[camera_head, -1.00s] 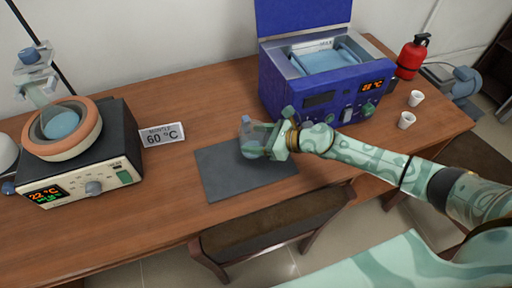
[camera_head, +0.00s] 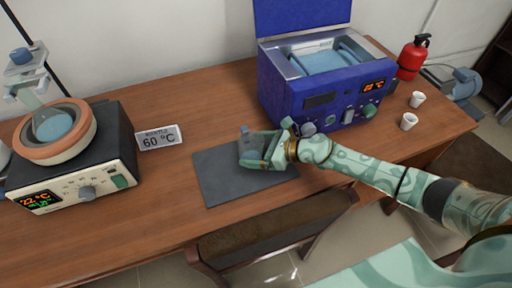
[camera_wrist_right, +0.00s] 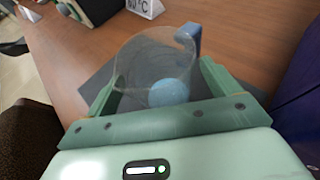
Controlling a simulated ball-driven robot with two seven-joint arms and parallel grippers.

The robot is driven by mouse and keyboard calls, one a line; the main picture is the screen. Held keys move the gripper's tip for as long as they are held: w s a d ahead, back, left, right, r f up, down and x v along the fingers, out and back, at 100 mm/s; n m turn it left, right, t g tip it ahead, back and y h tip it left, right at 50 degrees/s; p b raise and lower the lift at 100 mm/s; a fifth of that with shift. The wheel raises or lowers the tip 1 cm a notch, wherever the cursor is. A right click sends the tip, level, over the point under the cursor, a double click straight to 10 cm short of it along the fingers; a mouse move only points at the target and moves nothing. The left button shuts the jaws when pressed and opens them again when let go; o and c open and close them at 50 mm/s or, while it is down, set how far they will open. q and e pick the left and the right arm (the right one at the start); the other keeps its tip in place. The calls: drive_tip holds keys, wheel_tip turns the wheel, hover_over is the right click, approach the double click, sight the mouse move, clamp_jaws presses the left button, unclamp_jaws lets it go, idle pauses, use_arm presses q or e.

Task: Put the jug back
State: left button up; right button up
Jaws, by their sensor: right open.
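The jug (camera_wrist_right: 155,65) is clear glass with a blue handle and something blue at its bottom. It stands on the dark grey mat (camera_head: 222,187); in the head view (camera_head: 246,140) my gripper partly hides it. My right gripper (camera_head: 258,152) is open, with its fingers on both sides of the jug. In the wrist view the fingers (camera_wrist_right: 158,92) flank the jug's lower part; I cannot tell whether they touch it. My left gripper is not in view.
A heating mantle (camera_head: 85,185) with a flask stands at left, beside a 60 °C sign (camera_head: 160,138). A blue bath (camera_head: 325,100) with an open lid stands behind my right arm. Two white cups (camera_head: 409,121) are at right. The table's front strip is clear.

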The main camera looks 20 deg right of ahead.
drive_tip(key=shift+r+p, duration=0.3)
drive_tip(key=shift+r, duration=0.1)
drive_tip(key=v, duration=1.2)
drive_tip(key=shift+f, duration=0.2)
